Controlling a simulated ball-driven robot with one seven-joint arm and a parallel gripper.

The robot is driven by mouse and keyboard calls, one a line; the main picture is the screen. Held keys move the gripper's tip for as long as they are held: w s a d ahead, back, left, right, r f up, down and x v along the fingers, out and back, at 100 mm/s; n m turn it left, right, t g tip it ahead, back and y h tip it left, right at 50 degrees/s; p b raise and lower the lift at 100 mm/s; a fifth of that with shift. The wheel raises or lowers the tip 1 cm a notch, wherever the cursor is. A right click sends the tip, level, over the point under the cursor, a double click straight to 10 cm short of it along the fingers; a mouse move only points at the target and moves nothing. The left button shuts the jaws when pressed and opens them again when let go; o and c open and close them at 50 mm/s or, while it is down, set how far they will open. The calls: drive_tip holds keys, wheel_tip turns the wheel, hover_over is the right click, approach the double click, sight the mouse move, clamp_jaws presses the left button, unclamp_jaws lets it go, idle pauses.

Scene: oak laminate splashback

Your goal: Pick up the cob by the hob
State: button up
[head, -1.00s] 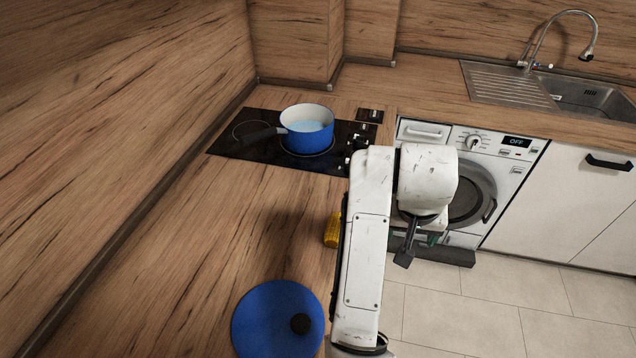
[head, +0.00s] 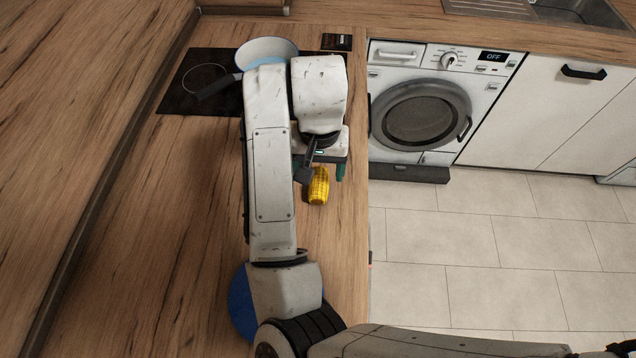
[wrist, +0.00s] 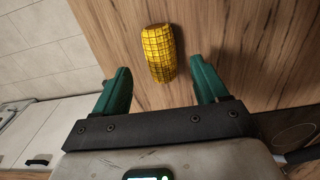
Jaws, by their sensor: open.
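The cob (head: 318,186) is a yellow ear of corn lying on the wooden worktop, near its right edge and in front of the hob (head: 178,98). In the wrist view the cob (wrist: 159,53) lies on the wood, ahead of and roughly between my two green fingers. My gripper (head: 322,168) is open and empty, just behind the cob in the head view. In the wrist view the gripper (wrist: 162,88) has a finger on each side, with a wide space between them. I cannot tell how high the fingers are above the worktop.
A blue lid (head: 240,305) lies on the worktop, mostly hidden by my arm. The worktop (head: 150,230) left of my arm is clear. A washing machine (head: 420,118) stands at the right.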

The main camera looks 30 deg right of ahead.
sight(319, 181)
wheel_tip(319, 181, down, 3)
drive_tip(key=shift+w+d+f+b, duration=0.1)
drive_tip(key=shift+f+b, duration=0.1)
drive_tip(key=shift+b, duration=0.2)
drive_tip(key=shift+f, duration=0.95)
drive_tip(key=shift+c, duration=0.5)
drive_tip(key=c, duration=1.1)
